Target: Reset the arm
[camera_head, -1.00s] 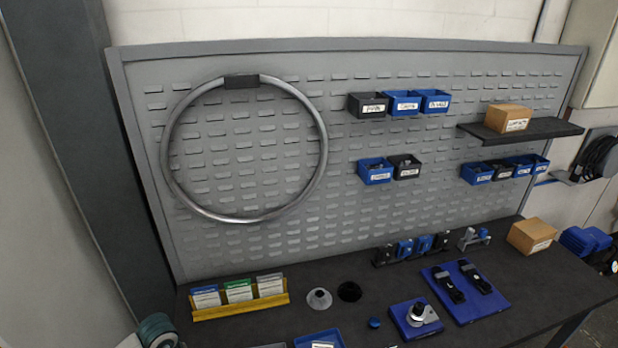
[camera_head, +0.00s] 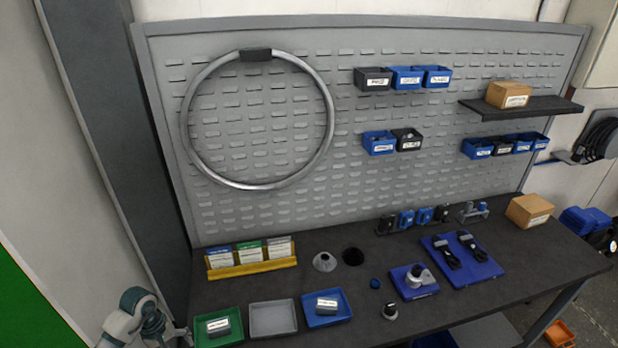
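Part of my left arm, teal and grey jointed links, shows at the bottom left corner, beside the left end of the dark workbench (camera_head: 325,250). No gripper fingers can be made out on it. My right arm and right gripper are not in the picture.
The bench holds green (camera_head: 232,337), grey (camera_head: 272,334) and blue (camera_head: 346,312) trays, a yellow card holder (camera_head: 252,269), and a blue board (camera_head: 488,270). A grey perforated panel (camera_head: 270,215) behind carries a metal ring (camera_head: 331,115), bins and a shelf (camera_head: 550,109). A box (camera_head: 529,211) stands right.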

